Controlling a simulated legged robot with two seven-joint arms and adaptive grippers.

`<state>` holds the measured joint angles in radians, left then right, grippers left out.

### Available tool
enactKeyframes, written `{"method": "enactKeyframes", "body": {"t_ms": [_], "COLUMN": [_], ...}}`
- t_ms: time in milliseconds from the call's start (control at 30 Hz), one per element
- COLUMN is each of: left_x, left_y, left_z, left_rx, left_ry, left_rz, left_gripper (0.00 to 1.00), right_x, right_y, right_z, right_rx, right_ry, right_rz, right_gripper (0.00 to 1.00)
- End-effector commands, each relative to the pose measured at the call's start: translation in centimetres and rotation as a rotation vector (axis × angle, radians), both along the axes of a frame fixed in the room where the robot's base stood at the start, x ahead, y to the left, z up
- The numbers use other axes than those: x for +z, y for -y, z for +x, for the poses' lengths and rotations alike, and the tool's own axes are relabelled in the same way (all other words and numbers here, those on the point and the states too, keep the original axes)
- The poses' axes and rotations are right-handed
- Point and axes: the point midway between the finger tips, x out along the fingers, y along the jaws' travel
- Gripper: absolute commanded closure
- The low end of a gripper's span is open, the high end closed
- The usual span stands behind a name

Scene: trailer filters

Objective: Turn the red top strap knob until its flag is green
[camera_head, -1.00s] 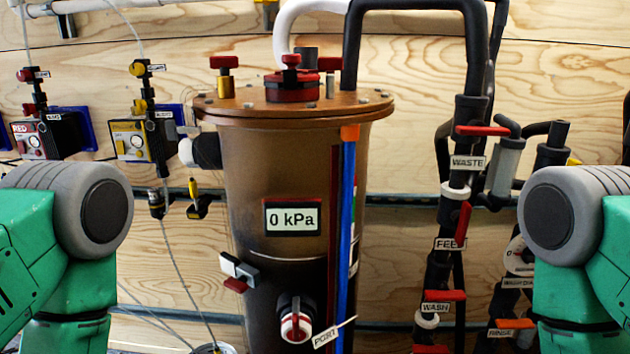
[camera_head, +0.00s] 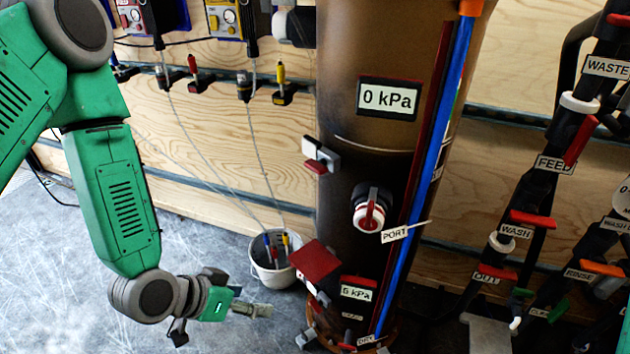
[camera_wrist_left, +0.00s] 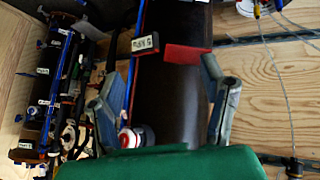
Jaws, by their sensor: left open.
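The brown tank (camera_head: 375,130) stands upright in the head view. A small block with grey and red parts (camera_head: 321,155) sits on its left side. Lower down, a square red plate (camera_head: 315,260) sticks out from the tank's left; a red plate also shows in the left wrist view (camera_wrist_left: 187,57). I cannot tell which part is the top strap knob or its flag; I see no label for it. My left gripper (camera_head: 258,310) is open and empty, low and left of the tank. Its fingers (camera_wrist_left: 165,90) frame the dark tank in the wrist view. My right gripper is out of view.
A red and white port knob (camera_head: 370,212) projects from the tank. A white bucket (camera_head: 272,272) holding cables stands behind my left gripper. Dark pipes with red handles (camera_head: 533,220) rise at right. Bare floor (camera_head: 80,290) is free at left.

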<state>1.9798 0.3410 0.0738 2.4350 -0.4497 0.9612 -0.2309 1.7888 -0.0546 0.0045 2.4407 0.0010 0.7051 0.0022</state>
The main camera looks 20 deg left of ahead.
Motion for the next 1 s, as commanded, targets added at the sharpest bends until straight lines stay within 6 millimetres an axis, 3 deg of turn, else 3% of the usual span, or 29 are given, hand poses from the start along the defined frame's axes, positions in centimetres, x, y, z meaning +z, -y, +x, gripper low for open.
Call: {"method": "enactKeyframes", "body": {"t_ms": [33,100,200,300,400,667,1000], "left_x": [1.5,4.9,9.7,13.3,15.5,16.3,16.1], "left_y": [0.1,0.4,0.1,-0.5,-0.8,0.3,4.0], "left_z": [2.7,5.6,8.3,9.5,10.0,12.0,18.0], "left_rx": [-0.007,-0.034,-0.052,-0.06,-0.063,-0.069,-0.066], "left_ry": [0.136,0.326,0.563,0.737,0.836,0.873,0.871], "left_rz": [-0.06,-0.123,-0.186,-0.22,-0.235,-0.239,-0.24], "left_gripper": [0.34,0.34,0.34,0.34,0.34,0.34,0.34], "right_x": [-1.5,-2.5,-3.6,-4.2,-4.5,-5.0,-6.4], "right_y": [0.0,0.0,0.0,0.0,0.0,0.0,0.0], "right_z": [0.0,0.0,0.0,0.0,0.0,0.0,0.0], "right_rx": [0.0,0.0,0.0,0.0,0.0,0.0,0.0], "right_ry": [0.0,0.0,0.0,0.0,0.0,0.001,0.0], "right_rz": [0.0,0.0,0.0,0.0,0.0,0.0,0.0], "right_gripper": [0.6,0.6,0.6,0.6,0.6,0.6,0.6]}}
